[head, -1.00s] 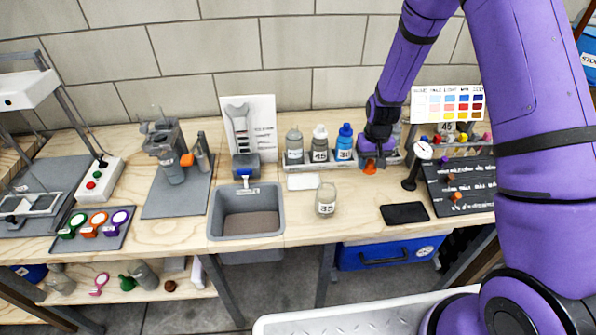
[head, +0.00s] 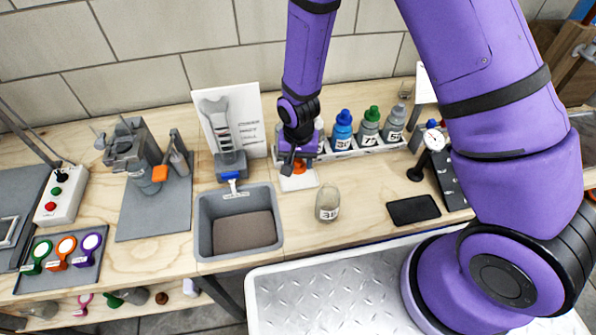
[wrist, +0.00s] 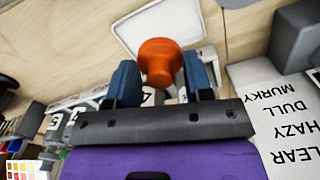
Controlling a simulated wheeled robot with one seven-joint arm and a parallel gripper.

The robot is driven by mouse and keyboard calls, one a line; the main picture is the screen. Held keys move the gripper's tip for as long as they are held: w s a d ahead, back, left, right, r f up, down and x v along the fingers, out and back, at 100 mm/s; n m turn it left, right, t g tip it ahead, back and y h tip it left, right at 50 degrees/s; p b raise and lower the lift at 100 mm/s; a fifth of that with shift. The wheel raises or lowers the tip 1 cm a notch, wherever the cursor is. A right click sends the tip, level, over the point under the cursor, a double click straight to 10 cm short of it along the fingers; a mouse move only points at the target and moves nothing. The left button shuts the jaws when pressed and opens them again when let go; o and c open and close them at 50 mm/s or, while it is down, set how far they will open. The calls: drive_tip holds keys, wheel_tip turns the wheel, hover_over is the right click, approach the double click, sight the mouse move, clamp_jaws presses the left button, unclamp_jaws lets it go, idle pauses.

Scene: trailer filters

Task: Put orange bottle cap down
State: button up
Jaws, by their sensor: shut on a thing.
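The orange bottle cap (wrist: 160,60) is held between the fingers of my gripper (wrist: 155,80) in the wrist view. In the head view the orange cap (head: 298,166) shows below my gripper (head: 292,160), over or near a white pad (head: 300,181) on the bench. The same white pad shows behind the cap in the wrist view (wrist: 140,25). I cannot tell whether the cap touches the pad. An open, capless clear bottle (head: 327,204) stands on the bench to the right of the pad.
A grey sink (head: 205,222) is left of the pad. A rack (head: 365,150) of several capped bottles stands behind, partly hidden by my arm. Bare wood lies around the clear bottle.

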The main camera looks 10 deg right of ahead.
sight(299, 179)
drive_tip(key=shift+f, duration=2.75)
drive_tip(key=shift+f, duration=0.1)
drive_tip(key=o, duration=0.9)
wheel_tip(299, 179, up, 12)
drive_tip(key=shift+r, duration=0.1)
